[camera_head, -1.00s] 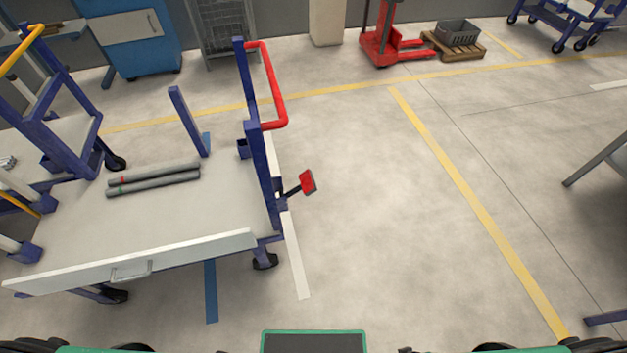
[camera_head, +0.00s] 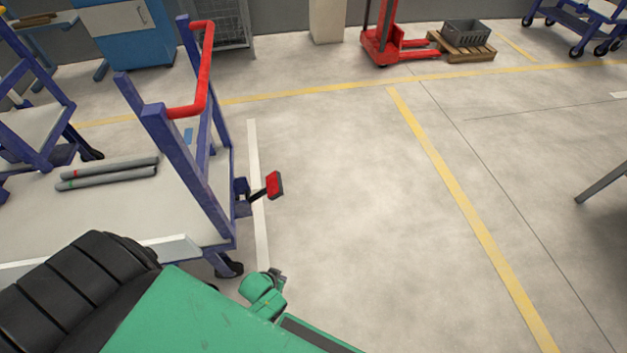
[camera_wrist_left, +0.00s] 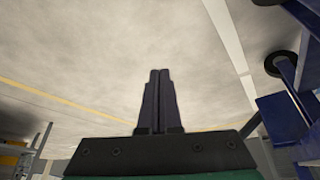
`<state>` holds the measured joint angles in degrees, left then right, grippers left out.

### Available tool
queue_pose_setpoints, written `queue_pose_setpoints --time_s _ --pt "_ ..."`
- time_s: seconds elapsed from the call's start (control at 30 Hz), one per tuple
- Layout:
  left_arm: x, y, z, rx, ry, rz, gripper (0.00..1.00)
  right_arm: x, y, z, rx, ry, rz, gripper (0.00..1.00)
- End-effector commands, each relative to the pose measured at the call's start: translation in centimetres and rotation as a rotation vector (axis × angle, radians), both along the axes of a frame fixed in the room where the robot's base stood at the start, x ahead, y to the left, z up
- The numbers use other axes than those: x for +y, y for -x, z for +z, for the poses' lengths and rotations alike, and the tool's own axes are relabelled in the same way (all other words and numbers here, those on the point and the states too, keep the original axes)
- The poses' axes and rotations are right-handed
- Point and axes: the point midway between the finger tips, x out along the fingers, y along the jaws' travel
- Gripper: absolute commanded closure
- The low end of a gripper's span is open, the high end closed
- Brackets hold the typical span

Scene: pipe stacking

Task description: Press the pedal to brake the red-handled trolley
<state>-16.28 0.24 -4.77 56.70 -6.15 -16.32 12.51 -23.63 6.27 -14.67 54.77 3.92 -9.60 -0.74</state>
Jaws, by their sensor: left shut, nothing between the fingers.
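The red-handled trolley stands at left, with blue posts, a grey deck (camera_head: 110,205) and a red handle (camera_head: 207,75). Its red pedal (camera_head: 274,184) sticks out on a dark arm from the trolley's right end, above the floor. My left arm comes in from the bottom left, and its gripper (camera_head: 276,276) is below the pedal in the picture, apart from it. In the left wrist view the gripper (camera_wrist_left: 159,74) is shut and empty, with bare floor beyond its tips. The pedal cannot be made out there. My right gripper is not in view.
Two grey pipes (camera_head: 108,172) lie on the trolley deck. A trolley wheel (camera_head: 229,268) is close to my left gripper; a wheel (camera_wrist_left: 281,66) also shows at right in the left wrist view. A red pallet truck (camera_head: 381,45) stands far back. The floor right of the pedal is clear.

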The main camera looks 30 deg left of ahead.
Motion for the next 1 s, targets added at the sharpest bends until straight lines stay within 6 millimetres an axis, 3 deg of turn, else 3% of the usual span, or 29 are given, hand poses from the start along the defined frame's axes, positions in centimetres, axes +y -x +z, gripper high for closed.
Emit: queue_pose_setpoints --time_s 0.03,0.2,0.4,0.53,0.7,0.83,1.0 --pt "0.1 -3.0 -2.9 -0.066 0.015 0.051 1.0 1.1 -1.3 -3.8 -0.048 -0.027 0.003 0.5" --pt "1.9 -11.8 -2.1 -0.287 0.065 0.235 1.0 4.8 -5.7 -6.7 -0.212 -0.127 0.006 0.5" --pt "6.3 -18.1 1.0 -0.548 0.118 0.456 1.0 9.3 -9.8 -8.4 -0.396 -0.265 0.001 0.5" --pt "10.0 -19.6 3.7 -0.722 0.15 0.6 1.0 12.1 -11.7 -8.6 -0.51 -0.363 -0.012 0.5" --pt "14.5 -18.8 7.5 -0.924 0.185 0.763 1.0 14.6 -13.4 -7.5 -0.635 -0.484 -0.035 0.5" --pt "16.2 -17.7 9.8 -1.009 0.198 0.829 1.0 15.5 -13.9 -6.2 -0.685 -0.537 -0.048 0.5" --pt "16.7 -17.3 11.1 -1.032 0.202 0.846 1.0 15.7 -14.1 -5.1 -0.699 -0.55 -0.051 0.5"
